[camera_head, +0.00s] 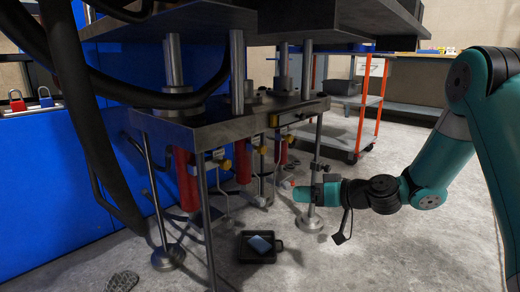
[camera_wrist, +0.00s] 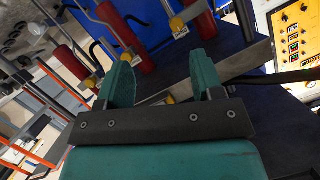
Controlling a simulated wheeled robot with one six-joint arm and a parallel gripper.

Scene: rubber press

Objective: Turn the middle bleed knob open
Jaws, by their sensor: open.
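The middle bleed knob (camera_head: 262,150) is a small yellow knob under the press table in the head view, between two red cylinders. Another yellow knob (camera_head: 226,164) is to its left. In the wrist view, several yellow knobs show, one (camera_wrist: 126,57) right by the left fingertip and another (camera_wrist: 176,23) farther up; I cannot tell for sure which is the middle one. My gripper (camera_wrist: 162,66) has its two green fingers spread apart with nothing between them. In the head view my gripper (camera_head: 297,191) is right of and below the middle knob, apart from it.
The press table (camera_head: 185,131) overhangs the knobs. A red cylinder (camera_head: 243,160) and thin pipes crowd around them. A steel post (camera_head: 313,180) stands close to my gripper. A black tray (camera_head: 255,257) lies on the floor. An orange-framed cart (camera_head: 366,115) stands behind; the floor at right is clear.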

